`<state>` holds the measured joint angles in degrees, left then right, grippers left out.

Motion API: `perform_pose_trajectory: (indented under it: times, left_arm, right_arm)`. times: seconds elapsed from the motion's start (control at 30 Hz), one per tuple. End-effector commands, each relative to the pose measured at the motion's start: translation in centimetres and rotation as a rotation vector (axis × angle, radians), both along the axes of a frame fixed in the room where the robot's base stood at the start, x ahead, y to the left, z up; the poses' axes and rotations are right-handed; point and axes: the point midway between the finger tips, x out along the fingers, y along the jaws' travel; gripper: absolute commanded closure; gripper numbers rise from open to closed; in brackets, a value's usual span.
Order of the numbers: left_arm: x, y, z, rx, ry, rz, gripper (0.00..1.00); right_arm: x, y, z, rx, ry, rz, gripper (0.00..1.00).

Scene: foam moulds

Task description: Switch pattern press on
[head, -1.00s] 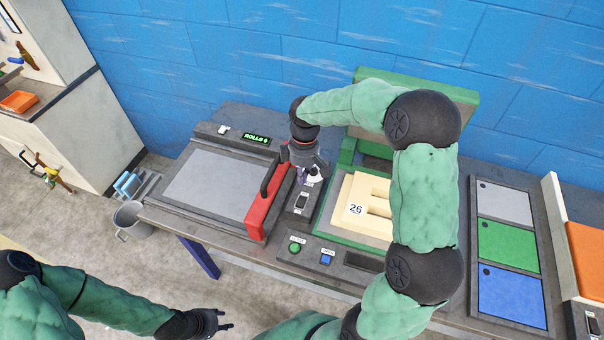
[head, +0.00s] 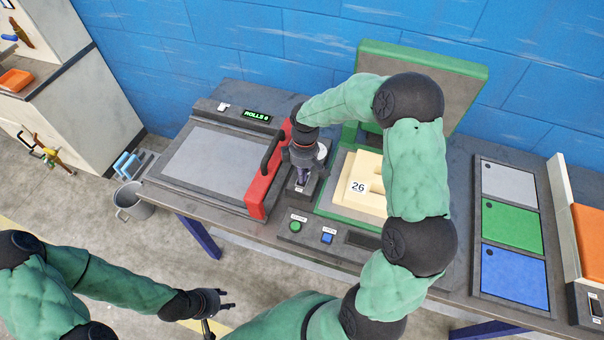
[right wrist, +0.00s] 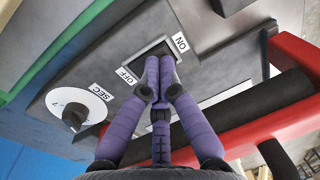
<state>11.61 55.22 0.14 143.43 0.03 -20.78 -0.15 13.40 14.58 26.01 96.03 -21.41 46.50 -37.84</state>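The pattern press (head: 325,205) is a green-framed machine with its green lid (head: 425,72) raised. A pale block marked 26 (head: 362,170) lies in it. Its small rocker switch (right wrist: 143,55) shows in the right wrist view between the ON label (right wrist: 181,43) and the OFF label (right wrist: 129,77). My right gripper (right wrist: 160,62) has its purple fingers together, with the tips at the switch and hiding much of it; I cannot tell which way the rocker is tipped. In the head view my right gripper (head: 302,182) is over the switch box. My left gripper (head: 226,299) is open and empty, low in front of the table.
A SEC dial (right wrist: 75,115) sits beside the switch. A red handle bar (head: 268,178) of the neighbouring roller machine stands close on the left. Green (head: 295,227) and blue (head: 327,238) buttons are at the front. Grey, green and blue panels (head: 512,225) lie right.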

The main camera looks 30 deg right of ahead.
Motion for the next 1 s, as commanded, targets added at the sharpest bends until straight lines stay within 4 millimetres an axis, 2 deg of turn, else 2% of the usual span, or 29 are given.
perform_pose_trajectory:
  times: [0.23, 0.57, 1.0]
  left_arm:
    - [0.0, 0.0, 0.9, 0.000, 0.000, 0.000, 0.60]
    - [0.0, 0.0, 0.7, 0.000, 0.000, 0.000, 0.60]
    - [0.0, 0.0, 1.1, 0.000, 0.000, 0.000, 0.60]
  right_arm:
    - [-0.5, 0.5, -0.8, 0.002, 0.003, 0.000, 1.00]
    - [-0.7, 0.6, -1.5, 0.005, 0.011, 0.003, 1.00]
    - [0.3, -0.7, -1.4, 0.002, 0.010, 0.003, 1.00]
